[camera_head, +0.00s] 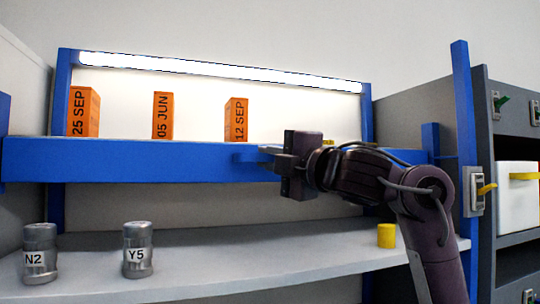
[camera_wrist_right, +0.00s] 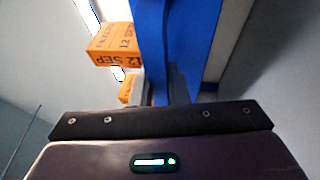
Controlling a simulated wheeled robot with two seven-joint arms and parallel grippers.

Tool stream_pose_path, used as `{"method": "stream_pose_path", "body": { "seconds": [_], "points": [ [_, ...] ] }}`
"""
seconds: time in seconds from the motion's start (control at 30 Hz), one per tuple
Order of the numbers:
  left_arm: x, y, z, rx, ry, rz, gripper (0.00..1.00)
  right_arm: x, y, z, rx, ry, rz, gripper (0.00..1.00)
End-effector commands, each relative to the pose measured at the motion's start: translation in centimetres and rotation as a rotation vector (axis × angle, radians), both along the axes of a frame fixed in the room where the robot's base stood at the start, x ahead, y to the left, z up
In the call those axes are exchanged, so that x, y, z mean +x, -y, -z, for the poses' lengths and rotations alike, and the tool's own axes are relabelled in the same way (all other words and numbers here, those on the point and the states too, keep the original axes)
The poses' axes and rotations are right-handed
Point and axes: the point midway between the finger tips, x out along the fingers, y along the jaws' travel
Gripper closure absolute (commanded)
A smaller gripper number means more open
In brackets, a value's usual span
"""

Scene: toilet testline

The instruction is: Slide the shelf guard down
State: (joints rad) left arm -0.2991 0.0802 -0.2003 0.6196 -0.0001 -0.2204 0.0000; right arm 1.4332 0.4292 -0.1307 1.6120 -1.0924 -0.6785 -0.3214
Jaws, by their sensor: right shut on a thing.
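The shelf guard (camera_head: 120,160) is a long blue bar across the front of the upper shelf, roughly level. In the right wrist view the blue guard (camera_wrist_right: 152,45) runs away from the gripper. My right gripper (camera_head: 272,152) is at the guard's front, right of its middle, shut on a small blue part that sticks out of the guard. Its fingers are partly hidden by the wrist in the head view, and the wrist view (camera_wrist_right: 160,98) shows only their ends. My left gripper is not in view.
Orange date boxes, 25 SEP (camera_head: 84,111), 05 JUN (camera_head: 162,116) and 12 SEP (camera_head: 236,119), stand behind the guard. Metal canisters N2 (camera_head: 40,252) and Y5 (camera_head: 137,249) and a yellow cup (camera_head: 386,235) stand on the lower shelf (camera_head: 250,255). A grey cabinet (camera_head: 505,150) stands at right.

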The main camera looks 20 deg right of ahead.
Motion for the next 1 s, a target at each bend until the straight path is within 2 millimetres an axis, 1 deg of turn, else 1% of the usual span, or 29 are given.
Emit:
{"method": "stream_pose_path", "body": {
  "seconds": [0.17,0.2,0.23,0.47,0.57,0.67,0.8,1.0],
  "points": [
    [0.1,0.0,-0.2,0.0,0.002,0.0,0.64,0.0,0.0,-0.2,0.001,0.0,0.001,1.0],
    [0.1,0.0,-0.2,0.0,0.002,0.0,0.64,0.0,0.0,-0.2,0.001,0.0,0.001,0.8],
    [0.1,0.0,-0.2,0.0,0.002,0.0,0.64,0.0,0.0,-0.2,0.001,0.0,0.001,0.77],
    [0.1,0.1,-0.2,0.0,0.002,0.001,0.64,0.0,0.0,-0.2,0.001,0.0,0.0,0.77],
    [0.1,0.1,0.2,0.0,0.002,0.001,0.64,-0.3,0.2,-0.1,0.001,0.002,0.001,0.77],
    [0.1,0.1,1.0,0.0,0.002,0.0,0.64,-1.4,0.7,0.3,0.0,0.006,0.002,0.77],
    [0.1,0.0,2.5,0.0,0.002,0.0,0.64,-3.6,1.8,0.8,0.0,0.008,0.004,0.77],
    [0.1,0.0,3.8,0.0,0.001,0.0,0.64,-6.1,3.0,1.2,0.001,0.003,0.003,0.77]
  ]
}}
